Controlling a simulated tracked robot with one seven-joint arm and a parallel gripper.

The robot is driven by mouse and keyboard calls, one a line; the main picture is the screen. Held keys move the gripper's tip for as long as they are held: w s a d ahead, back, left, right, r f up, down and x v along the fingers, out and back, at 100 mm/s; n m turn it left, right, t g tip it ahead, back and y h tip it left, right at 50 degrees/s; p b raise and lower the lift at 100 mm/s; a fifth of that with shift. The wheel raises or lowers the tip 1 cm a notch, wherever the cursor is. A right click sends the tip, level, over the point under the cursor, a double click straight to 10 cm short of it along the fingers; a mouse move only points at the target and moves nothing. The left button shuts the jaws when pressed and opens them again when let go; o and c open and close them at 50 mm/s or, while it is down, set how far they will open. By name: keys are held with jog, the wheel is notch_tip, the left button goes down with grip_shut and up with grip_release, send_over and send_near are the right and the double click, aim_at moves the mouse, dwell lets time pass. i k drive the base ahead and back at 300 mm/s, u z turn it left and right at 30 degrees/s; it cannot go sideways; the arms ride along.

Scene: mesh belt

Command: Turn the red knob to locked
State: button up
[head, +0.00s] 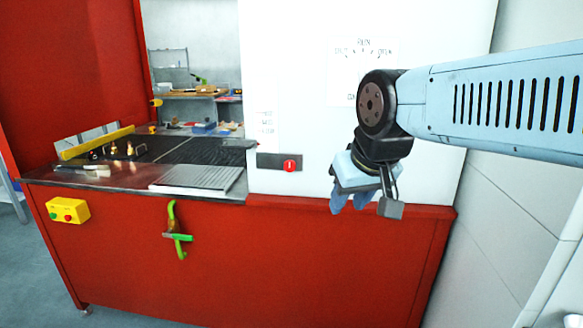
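The red knob (290,165) is small and round, with a pale mark on its face. It sits on a dark grey plate (267,162) low on the white panel, just above the red cabinet. My gripper (349,205) hangs to the right of the knob and a little lower, pointing downward and apart from it. Its two blue fingers show a gap between them, with nothing seen in it. The small print near the knob is too small to read.
A printed dial sheet (362,70) is on the white panel, partly behind my arm. A dark mesh belt (190,151) runs through the opening at left. A yellow button box (67,211) and a green-handled lever (177,232) are on the red front (320,265).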

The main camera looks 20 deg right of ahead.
aim_at(289, 165)
jog(key=u, duration=1.85)
jog(key=i, duration=0.1)
jog(key=z, duration=3.25)
jog(key=k, duration=0.85)
jog(key=i, duration=0.55)
jog(key=u, duration=0.15)
